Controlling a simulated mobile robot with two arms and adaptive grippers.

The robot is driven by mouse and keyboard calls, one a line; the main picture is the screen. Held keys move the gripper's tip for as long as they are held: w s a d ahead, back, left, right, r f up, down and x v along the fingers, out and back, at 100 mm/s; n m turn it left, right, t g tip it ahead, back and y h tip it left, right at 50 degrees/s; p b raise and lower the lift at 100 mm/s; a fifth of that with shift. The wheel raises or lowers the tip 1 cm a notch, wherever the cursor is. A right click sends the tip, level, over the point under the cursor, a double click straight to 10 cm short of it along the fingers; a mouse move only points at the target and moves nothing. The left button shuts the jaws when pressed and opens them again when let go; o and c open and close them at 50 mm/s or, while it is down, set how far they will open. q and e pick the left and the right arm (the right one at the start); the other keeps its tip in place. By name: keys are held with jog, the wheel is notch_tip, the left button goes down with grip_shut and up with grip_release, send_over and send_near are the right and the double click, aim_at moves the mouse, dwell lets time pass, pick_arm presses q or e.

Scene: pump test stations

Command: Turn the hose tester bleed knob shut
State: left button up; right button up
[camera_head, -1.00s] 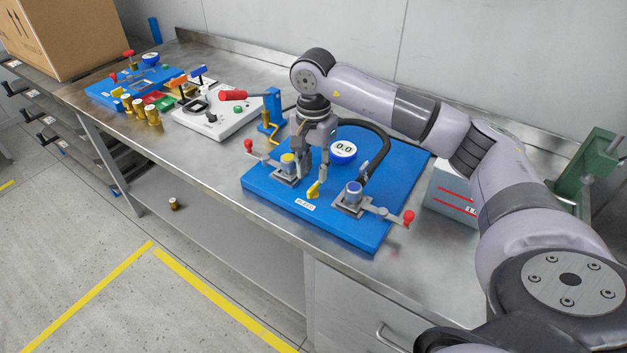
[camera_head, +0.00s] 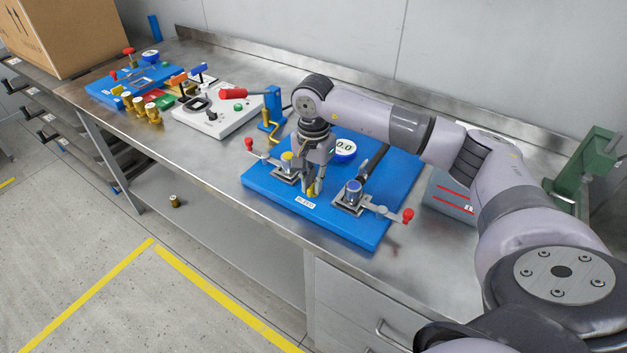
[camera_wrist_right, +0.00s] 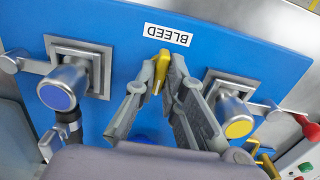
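The hose tester is a blue board (camera_head: 375,222) on the steel bench. Its yellow bleed knob (camera_head: 311,192) stands behind the BLEED label (camera_head: 305,202), partly hidden by my fingers. My right gripper (camera_head: 314,188) points down at the knob. In the right wrist view, the narrow yellow knob (camera_wrist_right: 160,72) sits between the two fingertips of my right gripper (camera_wrist_right: 162,72), which are closed in on its sides. The BLEED label (camera_wrist_right: 167,34) lies just beyond it. My left gripper is not in view.
Clamps with a yellow-capped post (camera_head: 287,160) and a blue-capped post (camera_head: 353,190) flank the knob closely. Red-tipped levers stick out beside them. A gauge (camera_head: 345,148) and dark hose lie behind. A white station (camera_head: 216,122) stands to the left.

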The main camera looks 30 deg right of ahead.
grip_shut()
jog(key=shift+m, duration=0.3)
jog(key=m+b, duration=0.1)
jog(key=m, duration=0.2)
jog(key=shift+m+b, duration=0.35)
jog(key=shift+m, duration=0.05)
jog(key=m+b, duration=0.1)
jog(key=m, duration=0.8)
jog(key=shift+m, duration=0.4)
jog(key=shift+m+b, duration=0.3)
jog(key=shift+m, duration=1.5)
